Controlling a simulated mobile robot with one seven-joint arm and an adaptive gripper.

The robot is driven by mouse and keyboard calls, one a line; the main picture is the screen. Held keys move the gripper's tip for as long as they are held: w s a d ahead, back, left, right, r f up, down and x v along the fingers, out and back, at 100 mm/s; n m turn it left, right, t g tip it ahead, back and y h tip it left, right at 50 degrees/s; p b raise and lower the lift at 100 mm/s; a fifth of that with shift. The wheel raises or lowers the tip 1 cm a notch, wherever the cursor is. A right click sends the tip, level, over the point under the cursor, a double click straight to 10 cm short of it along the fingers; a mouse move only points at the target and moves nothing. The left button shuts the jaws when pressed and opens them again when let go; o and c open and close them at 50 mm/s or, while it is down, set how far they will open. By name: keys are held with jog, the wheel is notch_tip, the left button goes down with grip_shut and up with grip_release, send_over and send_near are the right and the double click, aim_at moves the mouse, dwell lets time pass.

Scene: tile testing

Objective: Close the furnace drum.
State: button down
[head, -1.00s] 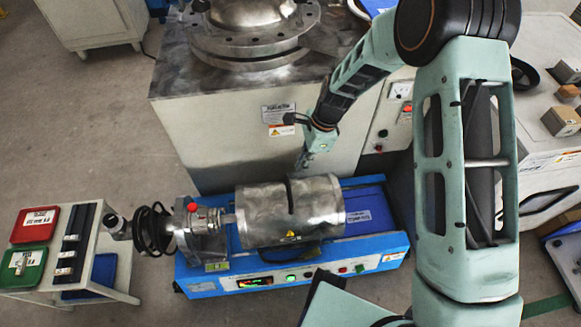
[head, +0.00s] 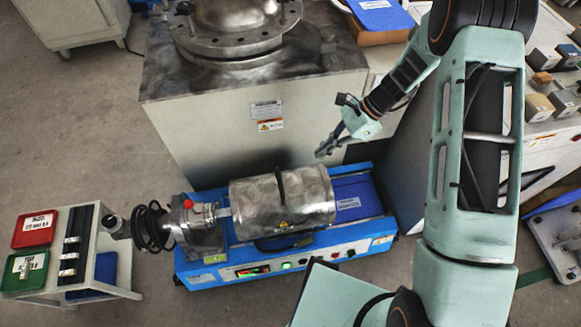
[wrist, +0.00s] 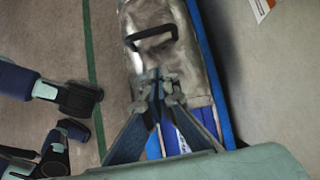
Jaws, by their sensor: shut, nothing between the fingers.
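The furnace drum (head: 300,205) is a grey metal cylinder lying on a blue base (head: 360,200). Its upper shell looks down, and I see no clear gap along it. A dark handle (head: 281,184) stands on its top; the handle also shows in the wrist view (wrist: 150,35), on the drum's metal shell (wrist: 160,15). My gripper (head: 322,152) is shut and empty, behind the drum's right end in the head view and apart from it. In the wrist view my gripper (wrist: 160,82) overlaps the drum's near end.
A large metal-topped cabinet (head: 240,120) stands close behind the furnace. A small cart (head: 110,240) with red and green trays stands at the left. A white bench (head: 560,140) with small blocks is at the right. Open floor (head: 70,130) lies at the left.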

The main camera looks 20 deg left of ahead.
aim_at(280, 176)
jog(key=b+x, duration=0.2)
jog(key=x, duration=0.7)
jog(key=shift+f, duration=0.35)
jog(key=shift+s+a+f, duration=0.15)
jog(key=shift+s+a, duration=0.15)
jog(key=shift+a, duration=0.25)
jog(key=shift+s+a+f, duration=0.15)
jog(key=shift+s+a, duration=0.2)
jog(key=shift+a, duration=0.2)
jog(key=shift+s+a+f+b, duration=0.1)
jog(key=shift+s+a+b, duration=0.3)
jog(key=shift+a, duration=0.25)
jog(key=shift+s+a, duration=0.45)
jog(key=shift+a, duration=0.2)
jog(key=shift+s+a, duration=0.45)
jog(key=shift+a, duration=0.2)
